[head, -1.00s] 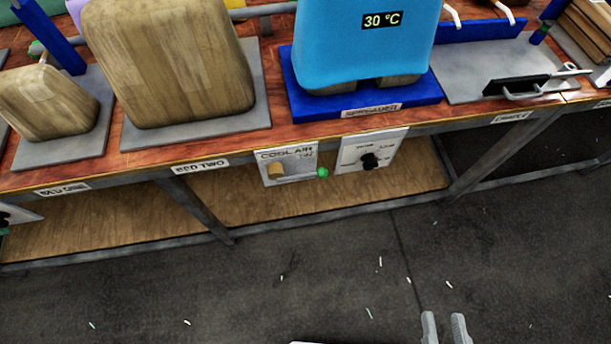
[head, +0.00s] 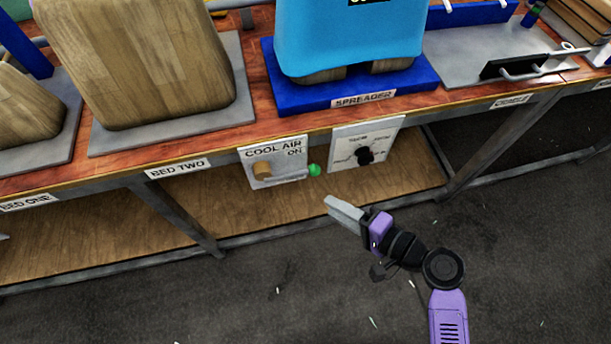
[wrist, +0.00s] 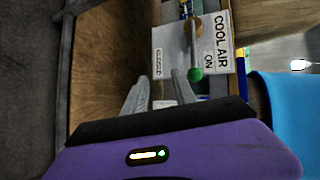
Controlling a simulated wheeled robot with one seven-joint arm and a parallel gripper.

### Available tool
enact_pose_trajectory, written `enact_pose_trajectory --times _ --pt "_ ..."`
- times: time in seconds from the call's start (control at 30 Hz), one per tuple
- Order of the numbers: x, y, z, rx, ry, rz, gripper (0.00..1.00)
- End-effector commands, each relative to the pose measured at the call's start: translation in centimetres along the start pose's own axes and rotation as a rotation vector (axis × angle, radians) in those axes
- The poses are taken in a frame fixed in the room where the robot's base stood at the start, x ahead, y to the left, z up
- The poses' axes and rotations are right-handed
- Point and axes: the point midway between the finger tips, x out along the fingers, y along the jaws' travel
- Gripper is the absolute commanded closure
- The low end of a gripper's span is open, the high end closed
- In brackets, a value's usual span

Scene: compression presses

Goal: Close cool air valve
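The cool air valve is on a white panel (head: 245,160) marked COOL AIR and ON, hung from the table's front edge. Its grey lever (head: 291,178) runs from a brass-coloured hub (head: 262,168) rightward to a green knob (head: 314,170), on the ON side. In the wrist view the green knob (wrist: 195,74) is just beyond the fingers, and a CLOSED label (wrist: 158,62) shows on the panel. My gripper (head: 328,202) is below and slightly right of the knob, apart from it. In the wrist view my gripper (wrist: 160,80) is open, with nothing between its fingers.
A second panel with a black dial (head: 365,155) hangs just right of the valve. The table edge and BED TWO label (head: 179,169) are above left. A table leg (head: 178,222) stands to the left and a wooden lower shelf (head: 225,212) lies behind. The floor in front is clear.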

Motion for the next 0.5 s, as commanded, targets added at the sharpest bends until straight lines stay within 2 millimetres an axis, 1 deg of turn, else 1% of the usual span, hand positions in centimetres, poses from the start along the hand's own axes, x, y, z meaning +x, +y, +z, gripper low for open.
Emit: enact_pose_trajectory --times 0.03,0.1,0.2,0.37,0.5 --pt "1.2 -1.4 -0.4 0.022 -0.044 -0.046 0.67" --pt "2.1 -3.1 -0.4 0.051 -0.100 -0.097 0.67" --pt "2.8 -4.9 -0.4 0.074 -0.155 -0.144 0.67" --pt "3.5 -6.0 -0.2 0.088 -0.187 -0.170 0.67" --pt "5.1 -6.3 0.1 0.087 -0.188 -0.170 0.67"
